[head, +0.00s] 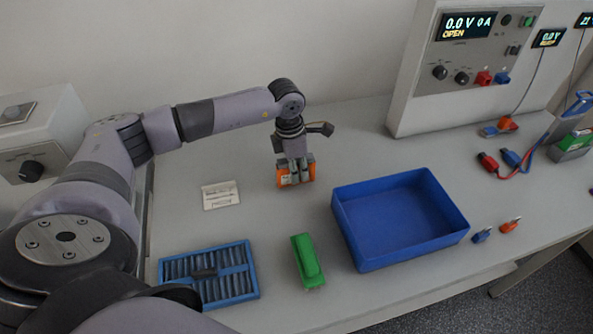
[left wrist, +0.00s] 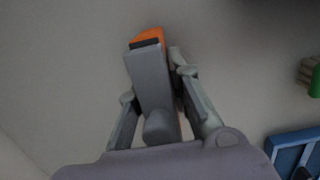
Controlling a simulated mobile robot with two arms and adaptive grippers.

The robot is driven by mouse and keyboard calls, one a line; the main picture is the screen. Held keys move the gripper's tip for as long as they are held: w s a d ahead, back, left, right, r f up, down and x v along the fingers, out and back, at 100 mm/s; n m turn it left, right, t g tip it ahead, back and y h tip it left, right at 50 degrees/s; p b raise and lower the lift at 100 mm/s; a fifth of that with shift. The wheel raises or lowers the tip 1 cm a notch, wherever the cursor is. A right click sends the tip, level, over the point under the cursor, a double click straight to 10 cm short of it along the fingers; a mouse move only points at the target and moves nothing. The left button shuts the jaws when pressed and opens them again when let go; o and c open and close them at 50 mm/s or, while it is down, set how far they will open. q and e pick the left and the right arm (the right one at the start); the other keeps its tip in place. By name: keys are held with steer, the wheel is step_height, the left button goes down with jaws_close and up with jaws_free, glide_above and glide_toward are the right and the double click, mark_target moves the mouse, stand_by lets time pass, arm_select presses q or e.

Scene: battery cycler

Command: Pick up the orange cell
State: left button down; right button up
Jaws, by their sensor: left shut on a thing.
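The orange cell (head: 283,179) is between the fingers of my left gripper (head: 295,176), near the middle of the bench in the head view. In the left wrist view, the orange cell (left wrist: 148,36) shows at the far end of the fingers, partly hidden by them. My left gripper (left wrist: 155,75) is shut on it and points down. I cannot tell whether the cell touches the bench. My right gripper is in neither view.
A blue bin (head: 398,257) stands right of the gripper, empty. A green cell (head: 306,261) and a blue slotted tray (head: 254,284) lie at the front. A white label card (head: 220,195) lies left. The cycler (head: 411,103) stands at the back right, with leads and clips.

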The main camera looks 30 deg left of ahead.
arm_select(q)
steer(key=shift+r, duration=0.1)
steer(key=shift+w+r, duration=0.1)
steer(key=shift+r, duration=0.5)
step_height(320, 180, up, 19)
steer(key=b, duration=0.3)
steer(key=shift+f, duration=0.15)
steer(key=shift+f, duration=0.1)
